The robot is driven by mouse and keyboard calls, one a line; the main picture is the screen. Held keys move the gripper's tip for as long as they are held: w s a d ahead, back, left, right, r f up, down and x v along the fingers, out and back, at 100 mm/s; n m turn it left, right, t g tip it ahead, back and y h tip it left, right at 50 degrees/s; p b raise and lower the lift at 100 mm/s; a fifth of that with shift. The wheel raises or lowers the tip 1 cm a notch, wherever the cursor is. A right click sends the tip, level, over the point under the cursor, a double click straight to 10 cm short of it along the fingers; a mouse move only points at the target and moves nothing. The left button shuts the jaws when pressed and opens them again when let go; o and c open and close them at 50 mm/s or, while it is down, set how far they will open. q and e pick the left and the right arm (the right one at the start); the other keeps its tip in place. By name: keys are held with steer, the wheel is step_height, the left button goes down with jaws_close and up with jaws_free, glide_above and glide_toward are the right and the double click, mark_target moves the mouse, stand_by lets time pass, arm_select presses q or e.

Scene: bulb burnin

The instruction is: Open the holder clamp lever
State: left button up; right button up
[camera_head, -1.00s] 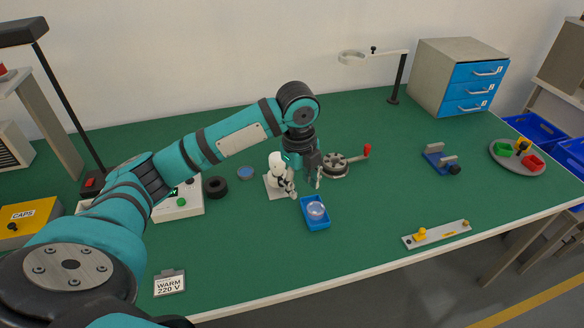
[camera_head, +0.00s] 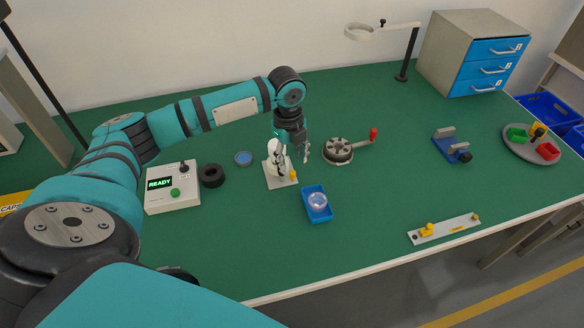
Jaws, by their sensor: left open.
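A small white holder (camera_head: 274,178) stands on the green bench near the middle, with a white rounded body (camera_head: 274,150) upright on its plate. A small yellow piece (camera_head: 294,176) shows at its right front; I cannot tell for certain that this is the clamp lever. My left gripper (camera_head: 296,157) points down from above, open, with its fingers at the right side of the white body. The fingers hide part of the holder, and I cannot tell whether they touch it. My right gripper is not in view.
A blue tray (camera_head: 317,216) with a clear round piece lies in front. A dark disc with a red-knobbed crank (camera_head: 338,151) is right of the gripper. A black ring (camera_head: 211,176) and a white box reading READY (camera_head: 172,203) are left.

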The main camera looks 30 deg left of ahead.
mark_target(292, 172)
arm_select(q)
step_height(292, 172, down, 4)
steer(key=shift+d+f, duration=0.1)
steer(key=shift+w+f, duration=0.1)
steer(key=shift+f, duration=0.45)
steer(key=c, duration=0.4)
jaws_close()
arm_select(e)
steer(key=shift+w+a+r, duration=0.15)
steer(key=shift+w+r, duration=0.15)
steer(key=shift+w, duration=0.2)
